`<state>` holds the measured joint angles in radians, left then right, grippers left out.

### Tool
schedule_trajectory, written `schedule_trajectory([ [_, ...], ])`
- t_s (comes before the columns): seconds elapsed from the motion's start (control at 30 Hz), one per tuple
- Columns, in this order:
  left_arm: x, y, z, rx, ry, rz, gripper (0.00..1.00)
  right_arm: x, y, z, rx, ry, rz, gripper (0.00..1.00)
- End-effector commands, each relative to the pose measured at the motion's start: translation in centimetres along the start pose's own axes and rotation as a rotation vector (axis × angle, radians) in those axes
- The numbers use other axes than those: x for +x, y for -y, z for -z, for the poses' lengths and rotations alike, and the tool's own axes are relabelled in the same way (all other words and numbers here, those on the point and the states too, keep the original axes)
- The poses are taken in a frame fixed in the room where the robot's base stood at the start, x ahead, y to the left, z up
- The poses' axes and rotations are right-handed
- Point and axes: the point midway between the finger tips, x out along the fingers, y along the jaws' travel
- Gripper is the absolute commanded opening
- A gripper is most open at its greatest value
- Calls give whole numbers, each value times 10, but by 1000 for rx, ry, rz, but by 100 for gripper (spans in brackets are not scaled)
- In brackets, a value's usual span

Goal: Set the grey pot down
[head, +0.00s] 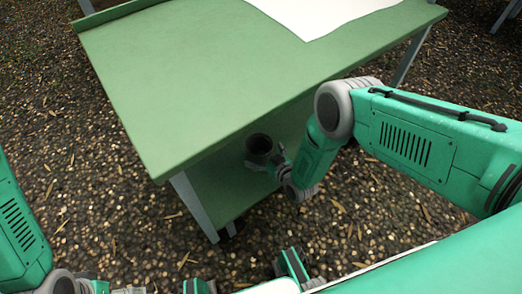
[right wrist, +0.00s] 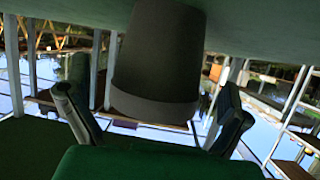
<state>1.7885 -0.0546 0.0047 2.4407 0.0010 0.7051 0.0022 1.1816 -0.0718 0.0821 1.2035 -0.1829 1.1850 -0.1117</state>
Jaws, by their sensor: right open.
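The grey pot (head: 260,144) is dark and stands on the green lower shelf (head: 222,190) of the table, close to the shelf's front edge. In the right wrist view the picture is upside down, and the pot (right wrist: 158,60) stands with its base against the green shelf surface at the top. My right gripper (head: 264,163) is at the pot's near side. Its two fingers show in the right wrist view (right wrist: 155,115), spread to either side of the pot with gaps between.
The green tabletop (head: 200,85) overhangs the shelf, with a white sheet (head: 320,12) at its far side. Grey table legs (head: 195,207) stand at the corners. Pebbly ground with leaves surrounds the table. The shelf beside the pot looks clear where visible.

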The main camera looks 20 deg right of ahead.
Motion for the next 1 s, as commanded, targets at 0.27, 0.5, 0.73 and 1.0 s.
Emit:
schedule_trajectory([
  [0.27, -37, 0, 2, 0, -1, 0, 100, -64, 0, 4, 0, 3, 0, 100],
  [0.5, -49, 0, 3, 0, -1, 0, 100, -93, 0, 2, 0, 1, 0, 100],
  [0.73, -49, 0, 3, 0, 0, 0, 100, -98, 0, 1, -1, 0, 0, 100],
  [1.0, -49, 0, 3, 0, 0, 0, 100, -124, -5, 0, 26, 209, -4, 100],
])
